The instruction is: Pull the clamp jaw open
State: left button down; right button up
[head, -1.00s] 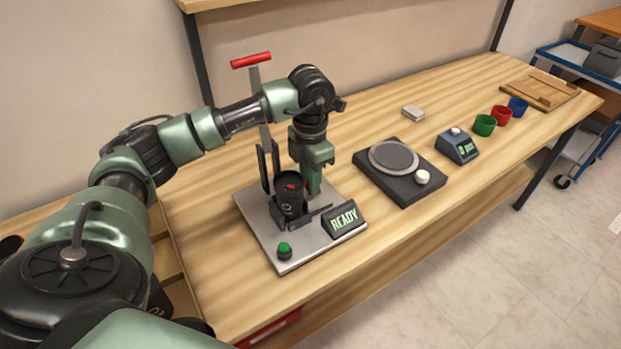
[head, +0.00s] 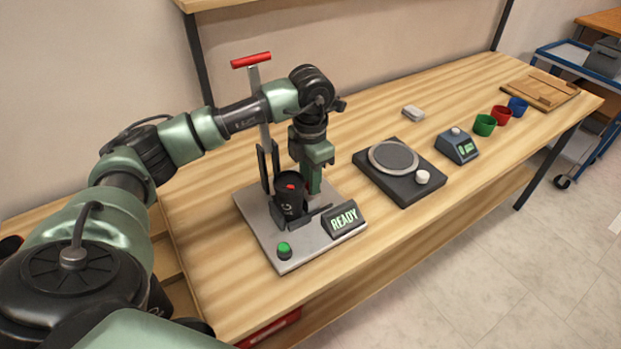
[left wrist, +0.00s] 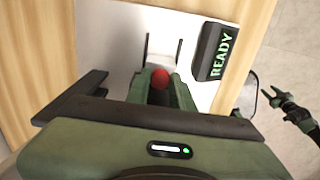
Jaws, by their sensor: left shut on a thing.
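The clamp fixture is a grey metal plate (head: 258,226) with dark uprights and a tall lever with a red handle (head: 251,60). A black cylinder (head: 290,203) with a red spot on top stands on the plate beside my left gripper (head: 314,185), which points down. In the left wrist view, a red knob (left wrist: 160,79) sits between the fingers of my left gripper (left wrist: 160,92), shut on it. The clamp jaw below the knob is mostly hidden by the fingers. My right gripper (left wrist: 274,96) shows small at the right of the left wrist view, its fingers apart, away from the fixture.
A READY display (head: 344,219) and a green button (head: 284,250) sit on the fixture's front side. A dark turntable-like device (head: 428,195), a small blue box (head: 458,147) and coloured cups (head: 484,125) stand to the right. The bench front right of the fixture is clear.

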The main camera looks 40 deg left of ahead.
pick_arm(q)
jog(key=shift+w+r, duration=0.1)
jog(key=shift+w+d+r, duration=0.1)
jog(key=shift+w+d, duration=0.05)
jog(key=shift+w, duration=0.35)
jog(key=shift+w+d, duration=0.2)
jog(key=shift+w, duration=0.2)
jog(key=c, duration=1.2)
grip_release()
jog(key=shift+s, duration=0.1)
pick_arm(e)
jog(key=shift+w+f, duration=0.2)
jog(key=shift+w, duration=0.35)
pick_arm(q)
notch_tip(320, 180, up, 8)
jog(key=b, duration=0.1)
jog(key=shift+f, duration=0.2)
pick_arm(e)
jog(key=shift+s+d+f, duration=0.1)
jog(key=shift+d+f, duration=0.05)
jog(key=shift+f, duration=0.25)
